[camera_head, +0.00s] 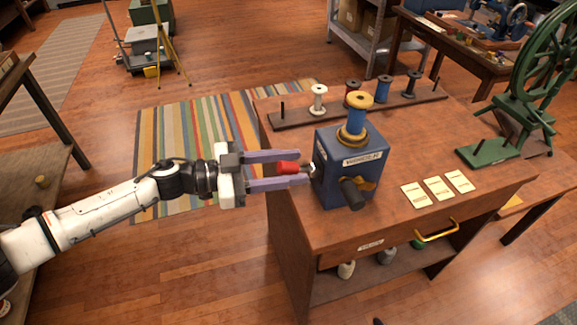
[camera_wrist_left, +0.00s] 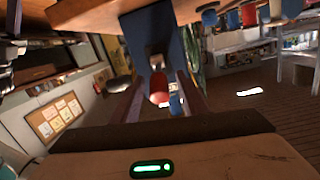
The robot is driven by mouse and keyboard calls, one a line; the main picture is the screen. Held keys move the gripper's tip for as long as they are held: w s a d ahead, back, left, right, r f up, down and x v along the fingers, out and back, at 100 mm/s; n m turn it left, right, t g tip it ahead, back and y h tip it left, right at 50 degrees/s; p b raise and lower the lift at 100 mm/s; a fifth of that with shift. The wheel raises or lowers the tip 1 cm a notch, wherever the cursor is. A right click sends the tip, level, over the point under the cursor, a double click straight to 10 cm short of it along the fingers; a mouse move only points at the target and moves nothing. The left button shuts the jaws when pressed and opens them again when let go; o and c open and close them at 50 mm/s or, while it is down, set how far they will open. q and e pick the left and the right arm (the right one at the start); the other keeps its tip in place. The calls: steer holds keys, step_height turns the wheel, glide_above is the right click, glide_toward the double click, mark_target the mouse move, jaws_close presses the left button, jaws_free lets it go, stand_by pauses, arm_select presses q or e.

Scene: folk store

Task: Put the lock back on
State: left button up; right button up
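The lock (camera_head: 288,167) is a small red padlock-like piece. A bit of metal shows at its right end, against the left side of the blue box (camera_head: 336,182). My left gripper (camera_head: 300,168) reaches in from the left with its two purple fingers apart, one on each side of the lock. In the left wrist view the red lock (camera_wrist_left: 159,88) shows between the fingers, with gaps beside it, below the blue box (camera_wrist_left: 150,35). I cannot tell whether the lock is hooked to the box. My right gripper is not in view.
The blue box has a blue spool (camera_head: 357,119) on top and a dark handle (camera_head: 354,193) in front. It stands on a wooden counter (camera_head: 400,220) with a spool rack (camera_head: 330,112) behind, cards (camera_head: 438,188) at right, and a green spinning wheel (camera_head: 530,70).

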arm_select(q)
steer(key=b+v, duration=0.1)
steer(key=v, duration=0.9)
steer(key=shift+a, duration=0.15)
steer(key=shift+s, duration=0.1)
stand_by(0.6)
